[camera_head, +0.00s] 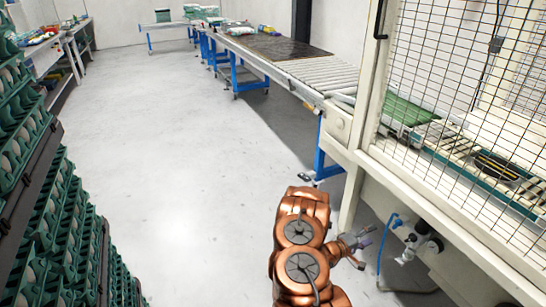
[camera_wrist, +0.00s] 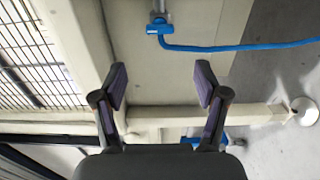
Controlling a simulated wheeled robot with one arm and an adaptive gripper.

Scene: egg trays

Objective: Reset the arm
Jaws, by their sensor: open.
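My copper-coloured arm stands at the bottom middle of the head view, with my gripper (camera_head: 362,245) at its right side, near the cream machine frame. In the wrist view my gripper (camera_wrist: 160,88) shows its two purple-padded fingers spread well apart. Nothing is between the fingers. Behind them is the cream frame (camera_wrist: 170,60) of the machine. The gripper appears apart from the frame, but the exact gap cannot be told.
Stacked green egg trays (camera_head: 62,235) stand close on the left. The caged machine (camera_head: 455,85) fills the right, with a blue hose (camera_wrist: 240,47) near my gripper. A roller conveyor (camera_head: 320,73) runs toward the back. The grey floor (camera_head: 180,150) between is clear.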

